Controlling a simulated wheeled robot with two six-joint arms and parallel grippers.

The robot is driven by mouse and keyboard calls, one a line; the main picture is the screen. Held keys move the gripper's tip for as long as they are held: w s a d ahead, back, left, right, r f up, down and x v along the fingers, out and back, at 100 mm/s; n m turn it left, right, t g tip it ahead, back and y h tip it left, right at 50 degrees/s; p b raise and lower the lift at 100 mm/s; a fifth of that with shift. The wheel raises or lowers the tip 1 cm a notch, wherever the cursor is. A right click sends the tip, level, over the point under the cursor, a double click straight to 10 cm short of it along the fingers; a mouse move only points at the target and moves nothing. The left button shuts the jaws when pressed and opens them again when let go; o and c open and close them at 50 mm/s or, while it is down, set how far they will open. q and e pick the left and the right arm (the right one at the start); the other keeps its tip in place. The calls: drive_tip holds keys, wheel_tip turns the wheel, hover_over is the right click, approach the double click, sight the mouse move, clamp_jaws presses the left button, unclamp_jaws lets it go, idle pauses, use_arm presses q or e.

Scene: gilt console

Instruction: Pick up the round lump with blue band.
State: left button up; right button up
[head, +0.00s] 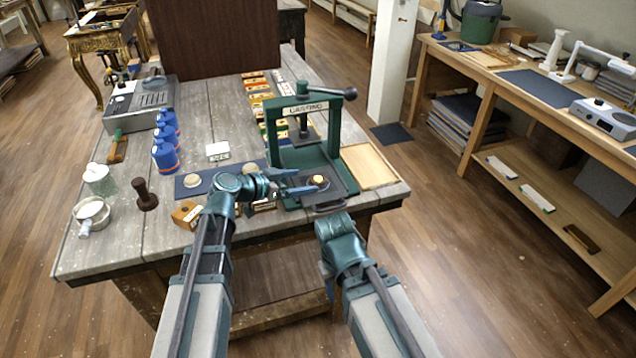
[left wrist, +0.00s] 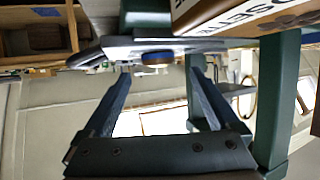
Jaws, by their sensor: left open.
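The round lump with blue band (head: 319,181) is a pale yellowish disc. It rests on the dark plate at the front of the green press. In the left wrist view, which looks upside down, the lump (left wrist: 158,58) shows its blue band against the plate, in line with the gap between the fingers. My left gripper (head: 312,188) is open and empty, reaching in from the left with its tips close by the lump; I see no grip on it. In the left wrist view the two fingers (left wrist: 158,75) stand wide apart. My right arm ends in front of the table; its fingers cannot be made out.
The green press (head: 305,130) with its side lever stands behind the lump. Pale lumps (head: 192,181) lie on a blue mat to the left. A wooden block (head: 186,214) sits near the front edge. A wooden board (head: 368,166) lies right of the press. Blue bottles (head: 165,155) stand further left.

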sight(320, 178)
use_arm(q)
drive_tip(key=b+x, duration=0.1)
drive_tip(key=x, duration=0.4)
drive_tip(key=shift+d+b, duration=0.15)
drive_tip(key=shift+b, duration=0.2)
drive_tip(key=shift+s, duration=0.1)
drive_tip(key=shift+c, duration=0.2)
drive_tip(key=c, duration=1.4)
drive_tip(key=shift+o, duration=0.2)
drive_tip(key=shift+r, duration=0.2)
